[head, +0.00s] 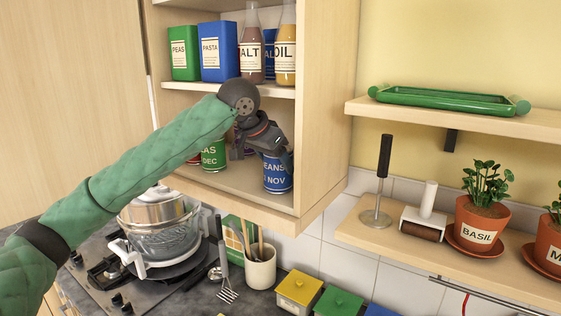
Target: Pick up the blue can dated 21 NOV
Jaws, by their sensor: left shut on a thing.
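My left gripper (267,147) reaches in from the left and is shut on the top of this can. The can is upright, at or just above the shelf; I cannot tell which. A green can (214,155), its label ending in "AS" and "DEC", stands to its left, partly behind my arm. My right gripper is out of view.
The upper shelf (230,88) above my gripper holds a green PEAS box (184,60), a blue PASTA box (217,60) and bottles. The cabinet's right side wall (325,110) is close to the can. Pots (160,225) stand on the stove below.

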